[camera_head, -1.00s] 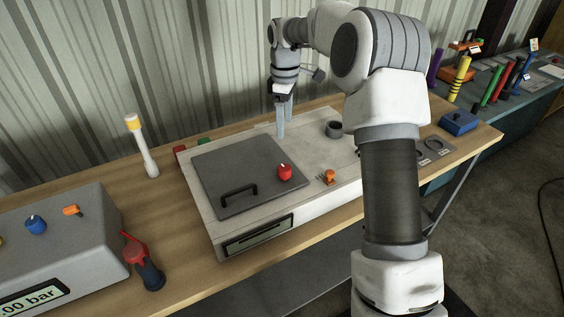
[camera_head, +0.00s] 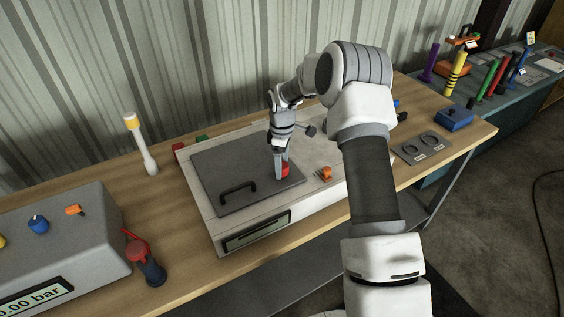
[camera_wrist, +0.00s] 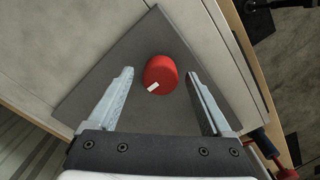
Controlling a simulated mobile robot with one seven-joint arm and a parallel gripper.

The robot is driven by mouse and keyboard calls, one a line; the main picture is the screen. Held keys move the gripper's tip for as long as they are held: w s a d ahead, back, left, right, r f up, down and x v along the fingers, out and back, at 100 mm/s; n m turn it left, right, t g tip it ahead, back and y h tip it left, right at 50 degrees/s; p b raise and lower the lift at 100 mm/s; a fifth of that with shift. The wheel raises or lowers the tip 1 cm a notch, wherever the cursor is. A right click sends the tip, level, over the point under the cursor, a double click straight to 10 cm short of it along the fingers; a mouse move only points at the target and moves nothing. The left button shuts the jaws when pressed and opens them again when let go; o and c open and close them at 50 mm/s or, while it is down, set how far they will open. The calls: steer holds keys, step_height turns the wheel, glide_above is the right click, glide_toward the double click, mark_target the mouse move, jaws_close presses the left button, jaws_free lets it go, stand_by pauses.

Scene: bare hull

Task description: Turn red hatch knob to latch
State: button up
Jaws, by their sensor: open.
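The red hatch knob (camera_head: 285,170) stands on the dark grey hatch lid (camera_head: 215,170), near the lid's right edge. In the wrist view the knob (camera_wrist: 161,75) is round with a white mark on its lower left edge. My gripper (camera_head: 280,178) points down at the knob and hides part of it in the head view. In the wrist view my gripper (camera_wrist: 162,85) is open, with one finger on each side of the knob and a gap on both sides. The lid lies flat and closed on the pale box (camera_head: 310,150).
A black handle (camera_head: 238,190) stands up from the lid's front. An orange knob (camera_head: 323,174) is right of the lid. A grey console (camera_head: 60,235), a red-and-dark-blue tool (camera_head: 145,262) and a white post with a yellow band (camera_head: 142,145) stand to the left.

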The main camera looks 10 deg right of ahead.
jaws_close()
stand_by(0.4)
steer(key=shift+f+m+b, duration=0.1)
steer(key=shift+m+b, duration=0.3)
steer(key=shift+b, duration=0.05)
steer(key=shift+f+m+b, duration=0.1)
steer(key=shift+m+b, duration=0.75)
steer(key=shift+m, duration=0.15)
steer(key=m+b, duration=0.3)
steer(key=m, duration=0.2)
steer(key=shift+m, duration=0.3)
steer(key=m+b, duration=0.1)
steer(key=m, duration=0.3)
steer(key=shift+r+m+b, duration=0.2)
steer(key=shift+m+b, duration=0.35)
steer(key=shift+m, duration=1.95)
